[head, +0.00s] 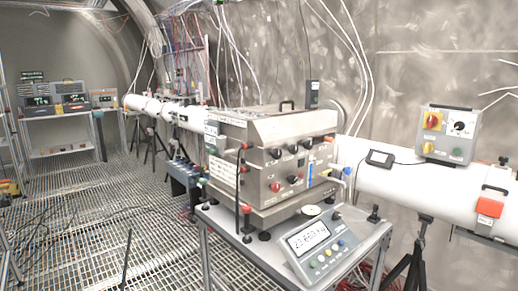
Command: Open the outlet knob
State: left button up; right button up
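A steel box-shaped machine (272,160) stands on a small table in the middle of the head view. Its front panel carries several black knobs (293,149) and red knobs (275,187). A spout-like fitting (346,172) sticks out at its right end, with a small blue part beside it. I cannot read which of these knobs is the outlet knob. Neither of my grippers is in view.
A scale with a digital display (309,236) sits in front of the machine on the table (222,217). A white pipe (400,188) runs behind, with a red-orange box (490,205) and black stand legs (412,255). Open grated floor (95,220) lies at the left.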

aim_at(293, 149)
jog(key=i+l+u, duration=0.2)
jog(key=i+l, duration=0.65)
